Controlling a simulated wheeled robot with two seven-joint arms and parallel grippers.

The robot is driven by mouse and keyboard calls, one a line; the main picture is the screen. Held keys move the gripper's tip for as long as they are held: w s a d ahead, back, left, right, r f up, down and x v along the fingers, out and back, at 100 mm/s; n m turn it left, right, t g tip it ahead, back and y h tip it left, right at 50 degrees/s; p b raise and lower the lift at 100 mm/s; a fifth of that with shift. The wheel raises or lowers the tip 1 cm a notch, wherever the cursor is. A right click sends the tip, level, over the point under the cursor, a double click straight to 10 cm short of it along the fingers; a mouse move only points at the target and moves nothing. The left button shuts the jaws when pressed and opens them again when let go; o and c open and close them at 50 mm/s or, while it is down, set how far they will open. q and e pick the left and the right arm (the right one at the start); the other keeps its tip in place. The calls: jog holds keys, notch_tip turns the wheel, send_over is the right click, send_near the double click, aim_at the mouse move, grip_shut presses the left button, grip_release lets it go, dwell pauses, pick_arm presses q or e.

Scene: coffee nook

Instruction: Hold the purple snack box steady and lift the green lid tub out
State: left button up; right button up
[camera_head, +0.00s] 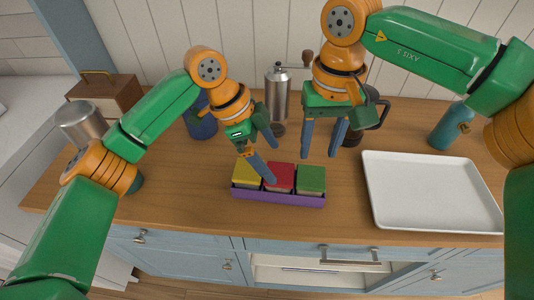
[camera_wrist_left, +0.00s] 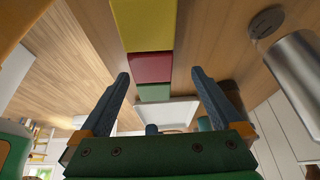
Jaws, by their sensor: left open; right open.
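The purple snack box (camera_head: 278,198) sits near the counter's front edge in the head view. It holds a yellow lid tub (camera_head: 246,172), a red lid tub (camera_head: 280,178) and the green lid tub (camera_head: 312,178) at its right end. The left wrist view also shows the yellow lid (camera_wrist_left: 146,24), red lid (camera_wrist_left: 150,67) and green lid (camera_wrist_left: 154,93). My left gripper (camera_head: 273,163) is open and empty near the box; one finger overlaps the red lid in the picture, contact unclear. My right gripper (camera_head: 319,155) is open and empty, behind the green lid tub, fingers pointing down.
A white tray (camera_head: 430,192) lies right of the box. Behind stand a metal grinder (camera_head: 277,92), a blue container (camera_head: 200,122) and a dark pot partly hidden by my right gripper. A blue bottle (camera_head: 452,126) stands at the right, a wooden box (camera_head: 105,92) at the left.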

aim_at(279, 181)
pick_arm(q)
jog(key=shift+m+g+y, duration=0.3)
jog(key=shift+m, duration=0.1)
jog(key=x, duration=0.4)
jog(key=s+x, duration=0.1)
jog(key=x, duration=0.2)
jog(key=shift+a, duration=0.35)
jog(key=shift+d+f, duration=0.2)
jog(key=shift+f, duration=0.3)
jog(key=c, duration=1.2)
jog(key=shift+o, duration=0.2)
